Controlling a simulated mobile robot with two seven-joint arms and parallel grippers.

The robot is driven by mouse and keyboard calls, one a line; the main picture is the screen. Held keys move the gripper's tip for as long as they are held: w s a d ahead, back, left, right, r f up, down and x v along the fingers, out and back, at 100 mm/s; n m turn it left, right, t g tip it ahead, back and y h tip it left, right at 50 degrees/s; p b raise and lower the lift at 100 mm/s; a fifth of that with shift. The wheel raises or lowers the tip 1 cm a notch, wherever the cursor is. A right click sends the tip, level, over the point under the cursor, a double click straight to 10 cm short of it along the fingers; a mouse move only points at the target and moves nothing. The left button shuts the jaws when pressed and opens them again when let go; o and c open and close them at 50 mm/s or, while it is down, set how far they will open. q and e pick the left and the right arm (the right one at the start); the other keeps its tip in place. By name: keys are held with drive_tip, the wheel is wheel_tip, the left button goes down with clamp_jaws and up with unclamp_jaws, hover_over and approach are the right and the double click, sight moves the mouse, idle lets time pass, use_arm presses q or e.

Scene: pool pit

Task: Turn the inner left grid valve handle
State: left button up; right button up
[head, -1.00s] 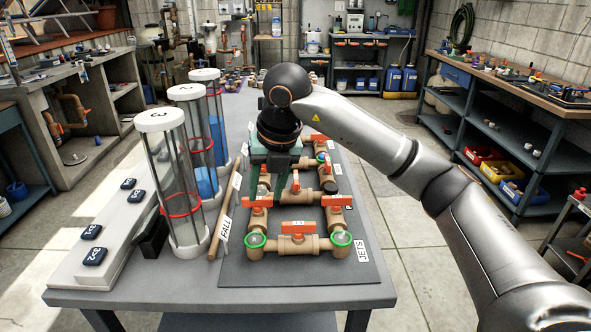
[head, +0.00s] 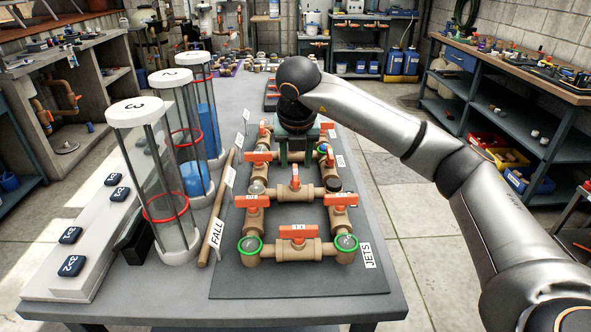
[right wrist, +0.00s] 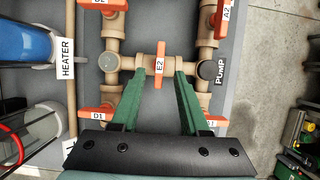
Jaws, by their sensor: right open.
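The valve grid of tan pipes (head: 325,249) lies on a dark mat. Its orange handles include the left-side D1 handle (head: 252,201), another left handle (head: 257,156) beyond it, and the middle E2 handle (head: 295,177). The right wrist view shows D1 (right wrist: 90,113) at lower left and E2 (right wrist: 158,65) near the centre. The frames do not show which one is called inner left. My right gripper (right wrist: 158,75) is open and empty. Its green fingers show either side of E2, apart from the handle; their height above it is unclear. My left gripper is out of view.
Clear cylinders with red rings, including the front one (head: 160,190), stand left of a wooden rod (head: 216,222). The mat's front edge (head: 300,285) is clear.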

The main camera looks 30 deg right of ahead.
sight(295, 172)
drive_tip(key=shift+x, duration=2)
drive_tip(key=shift+c, duration=0.3)
clamp_jaws()
